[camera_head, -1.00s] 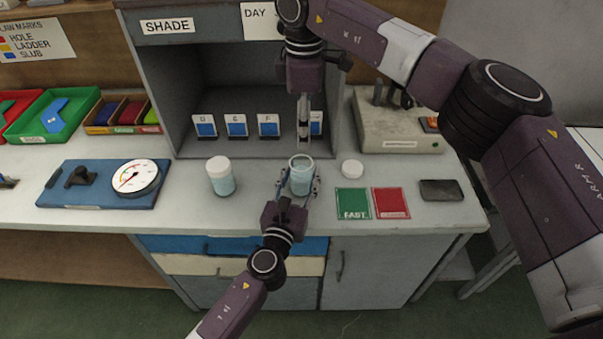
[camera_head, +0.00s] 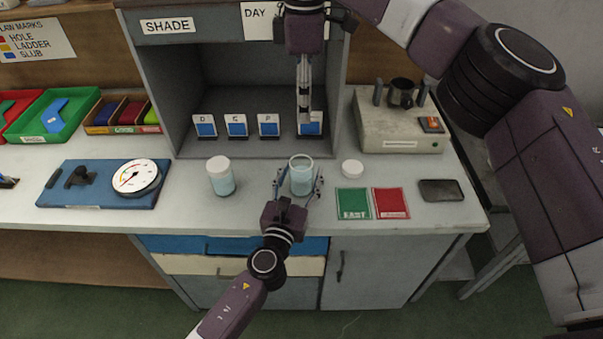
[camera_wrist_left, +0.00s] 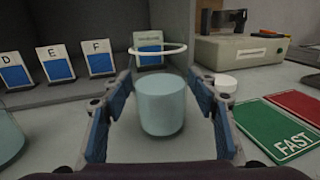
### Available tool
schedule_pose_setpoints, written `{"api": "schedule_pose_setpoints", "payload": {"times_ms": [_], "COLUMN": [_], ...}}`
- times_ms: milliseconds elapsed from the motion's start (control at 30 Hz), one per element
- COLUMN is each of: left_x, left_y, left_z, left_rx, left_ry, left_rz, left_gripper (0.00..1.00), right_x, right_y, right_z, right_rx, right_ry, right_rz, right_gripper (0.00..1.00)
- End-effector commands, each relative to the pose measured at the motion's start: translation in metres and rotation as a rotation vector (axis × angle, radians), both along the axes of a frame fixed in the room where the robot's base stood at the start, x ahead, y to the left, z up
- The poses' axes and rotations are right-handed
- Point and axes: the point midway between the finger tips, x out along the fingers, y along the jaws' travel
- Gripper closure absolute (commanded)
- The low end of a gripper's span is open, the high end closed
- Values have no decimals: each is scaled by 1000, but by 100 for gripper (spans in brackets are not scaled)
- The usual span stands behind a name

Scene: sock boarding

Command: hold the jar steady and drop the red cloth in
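The open jar (camera_head: 301,178), pale blue and clear-rimmed, stands upright on the bench; it also shows in the left wrist view (camera_wrist_left: 161,105). My left gripper (camera_head: 298,186) has one finger on each side of the jar. The left wrist view shows gaps between both fingers and the jar, so it is open. My right gripper (camera_head: 305,119) points down above and behind the jar. Its fingers look close together, perhaps seen edge-on, and no cloth shows in them. No red cloth can be made out in the jar; a flat red labelled square (camera_head: 391,203) lies to the right.
A white lid (camera_head: 352,169) lies right of the jar. A capped jar (camera_head: 220,176) stands to its left. A green FAST square (camera_head: 353,204), a dark slab (camera_head: 441,190) and a grey device (camera_head: 385,133) are to the right. A cabinet with blue cards (camera_head: 237,125) stands behind.

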Motion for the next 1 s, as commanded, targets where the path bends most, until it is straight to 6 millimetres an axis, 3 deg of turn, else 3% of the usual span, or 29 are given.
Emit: {"api": "schedule_pose_setpoints", "payload": {"times_ms": [333,467,800,1000], "left_x": [-1,-11,-79,-107], "left_y": [0,3,21,29], "left_z": [0,-1,-2,-1], "left_rx": [0,0,0,1], "left_ry": [0,1,3,2], "left_rz": [0,0,-1,0], "left_gripper": [38,38,38,38], "right_x": [0,0,0,0], "right_y": [0,0,0,0], "right_z": [0,0,0,0], "right_rx": [0,0,0,0], "right_ry": [0,0,0,0], "right_rz": [0,0,0,0], "right_gripper": [63,63,63,63]}}
